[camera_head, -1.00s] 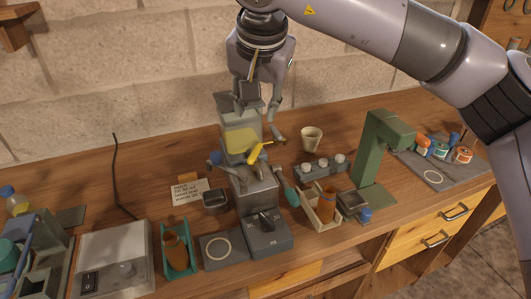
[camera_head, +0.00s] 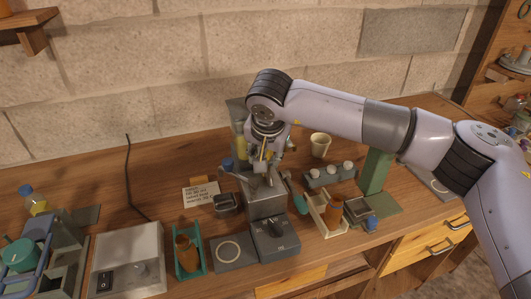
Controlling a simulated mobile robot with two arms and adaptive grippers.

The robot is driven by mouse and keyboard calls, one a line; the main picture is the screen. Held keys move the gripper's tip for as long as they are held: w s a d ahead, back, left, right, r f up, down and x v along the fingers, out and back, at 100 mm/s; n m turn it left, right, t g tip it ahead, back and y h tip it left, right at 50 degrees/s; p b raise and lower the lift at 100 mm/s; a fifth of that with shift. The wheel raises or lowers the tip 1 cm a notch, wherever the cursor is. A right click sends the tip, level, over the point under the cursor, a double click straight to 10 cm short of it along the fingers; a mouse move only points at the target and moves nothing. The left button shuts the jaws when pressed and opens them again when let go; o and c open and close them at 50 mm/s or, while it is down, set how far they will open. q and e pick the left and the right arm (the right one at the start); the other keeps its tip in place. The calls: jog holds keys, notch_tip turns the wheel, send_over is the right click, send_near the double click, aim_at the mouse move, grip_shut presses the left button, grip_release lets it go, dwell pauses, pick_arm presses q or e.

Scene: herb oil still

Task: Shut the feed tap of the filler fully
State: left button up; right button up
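The filler (camera_head: 265,203) is a grey block on the bench with a dark dial on its lower front step and a tank (camera_head: 239,140) with yellowish liquid at its back. My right gripper (camera_head: 262,178) hangs over the top of the filler, in front of the tank. Its fingers look spread apart, and I see nothing held between them. The yellow tap lever is mostly or wholly hidden behind the hand, so I cannot tell its angle or whether a finger touches it. My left gripper is not in view.
A teal holder with a brown bottle (camera_head: 187,253) stands left of the filler. A pale tray (camera_head: 317,208) with another brown bottle stands right. A green press (camera_head: 373,175), a cream cup (camera_head: 320,145) and a note card (camera_head: 201,193) are nearby. The stone wall is close behind.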

jog(key=shift+w+f, duration=0.15)
jog(key=shift+f, duration=0.2)
jog(key=shift+c, duration=0.2)
grip_shut()
